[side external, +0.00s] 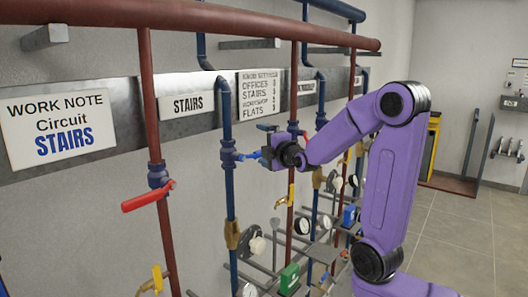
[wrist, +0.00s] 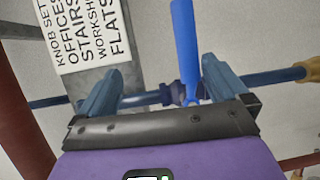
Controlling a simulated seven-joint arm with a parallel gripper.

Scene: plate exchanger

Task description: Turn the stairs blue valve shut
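The stairs blue valve (side external: 228,153) sits on the vertical blue pipe (side external: 228,198) just right of the STAIRS label (side external: 186,104). Its bright blue lever (side external: 247,156) sticks out to the right, crosswise to the pipe in this view, towards my gripper (side external: 264,148). In the wrist view the lever (wrist: 186,45) runs across the blue pipe (wrist: 145,98) at the valve body (wrist: 178,93). My gripper (wrist: 160,88) is open there, with the lever between its fingers, nearer the right one. A gap shows on the left; contact on the right is unclear.
A red-handled valve (side external: 148,195) on a red pipe stands to the left. Other pipes, gauges (side external: 302,225) and yellow-handled valves crowd below and behind. A red header pipe (side external: 200,20) crosses above. A knob-setting sign (side external: 260,95) hangs on the wall rail. The floor at right is largely clear.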

